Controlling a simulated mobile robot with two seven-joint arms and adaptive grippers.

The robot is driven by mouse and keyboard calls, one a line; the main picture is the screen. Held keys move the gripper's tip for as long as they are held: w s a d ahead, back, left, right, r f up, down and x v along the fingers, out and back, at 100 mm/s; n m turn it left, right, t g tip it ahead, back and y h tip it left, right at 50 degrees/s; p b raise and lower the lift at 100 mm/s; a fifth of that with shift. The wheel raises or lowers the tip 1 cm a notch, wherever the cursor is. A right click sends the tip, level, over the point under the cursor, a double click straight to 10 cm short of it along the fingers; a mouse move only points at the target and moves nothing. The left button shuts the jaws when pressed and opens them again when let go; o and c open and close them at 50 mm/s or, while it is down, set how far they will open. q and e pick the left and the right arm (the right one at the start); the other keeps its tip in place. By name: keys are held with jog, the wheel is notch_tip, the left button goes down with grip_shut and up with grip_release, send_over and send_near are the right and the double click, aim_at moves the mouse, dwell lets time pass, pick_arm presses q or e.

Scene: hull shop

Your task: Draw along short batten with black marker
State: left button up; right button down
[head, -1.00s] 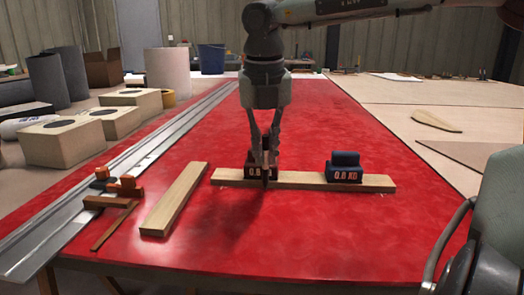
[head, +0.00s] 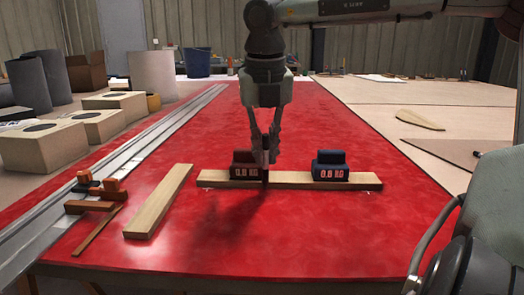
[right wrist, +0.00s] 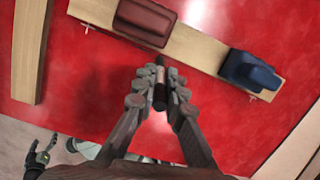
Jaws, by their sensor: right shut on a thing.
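A short pale wooden batten (head: 292,179) lies crosswise on the red table top. A dark red weight (head: 243,165) and a dark blue weight (head: 331,166) stand on it. My right gripper (head: 266,151) is shut on an upright black marker (head: 265,172), its tip down at the batten's near edge, just right of the red weight. In the right wrist view the marker (right wrist: 160,88) points at the edge of the batten (right wrist: 195,45); I cannot tell whether its tip touches the table. My left gripper does not show in the head view.
A loose plank (head: 158,202) lies to the left on the red table (head: 300,235). Beyond it are a metal rail (head: 120,150) and orange-and-brown wooden tools (head: 95,195). White crosses mark the table near the batten's ends. The red surface in front of the batten is clear.

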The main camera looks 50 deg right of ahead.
jog(key=shift+s+d, duration=0.1)
jog(key=shift+s+d+b, duration=0.3)
jog(key=shift+s+d, duration=0.05)
jog(key=shift+s, duration=0.1)
jog(key=shift+s+d+f, duration=0.1)
jog(key=shift+s+d, duration=0.05)
jog(key=shift+s+d+b, duration=0.35)
jog(key=shift+s, duration=0.15)
jog(key=shift+s+d, duration=0.25)
jog(key=shift+s+d+b, duration=0.25)
jog(key=shift+s+b, duration=0.05)
jog(key=shift+s, duration=0.05)
jog(key=shift+s+d, duration=0.1)
jog(key=shift+d, duration=0.05)
jog(key=shift+s+d+b, duration=0.35)
jog(key=shift+s+b, duration=0.05)
